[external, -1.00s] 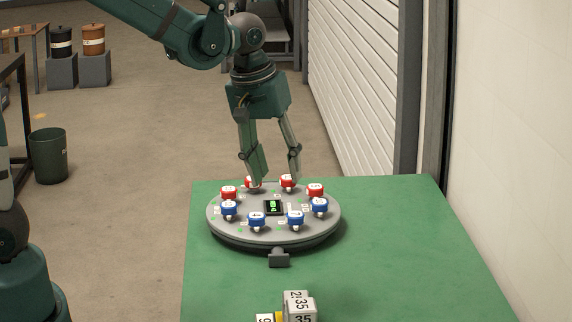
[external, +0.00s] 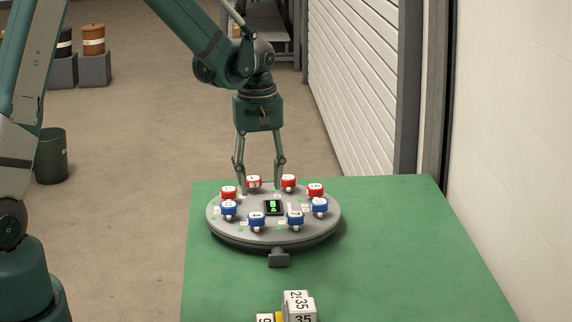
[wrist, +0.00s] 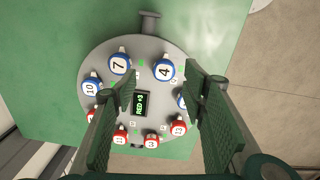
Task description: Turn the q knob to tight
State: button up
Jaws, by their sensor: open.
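A round grey panel (external: 225,233) lies on the green table and carries a ring of knobs. The blue knobs are at the front, such as one (external: 256,220), and the red ones at the back, such as one (external: 315,189). In the wrist view a blue knob (wrist: 119,64) reads 7, another (wrist: 164,70) reads 4, and a red knob (wrist: 151,141) reads 3. No knob marked q is readable. A small lit display (wrist: 140,103) sits mid-panel and seems to read "RED +3". My gripper (external: 260,188) is open and empty over the panel's back part; its fingers hide some knobs in the wrist view.
A grey tab (external: 279,258) juts from the panel's front edge. White number blocks (external: 299,306) lie near the front of the table (external: 400,250). The table right of the panel is clear. A shuttered wall stands behind on the right.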

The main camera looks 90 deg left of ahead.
aim_at(256, 215)
jog(key=shift+s+a+f+n, duration=0.25)
jog(key=shift+a+f, duration=0.15)
jog(key=shift+a, duration=0.15)
jog(key=shift+s+a+f+n, duration=0.15)
jog(key=shift+s+a+f, duration=0.1)
jog(key=shift+a+f, duration=0.25)
jog(key=shift+r, duration=0.1)
jog(key=shift+f, duration=3.9)
jog(key=c, duration=0.9)
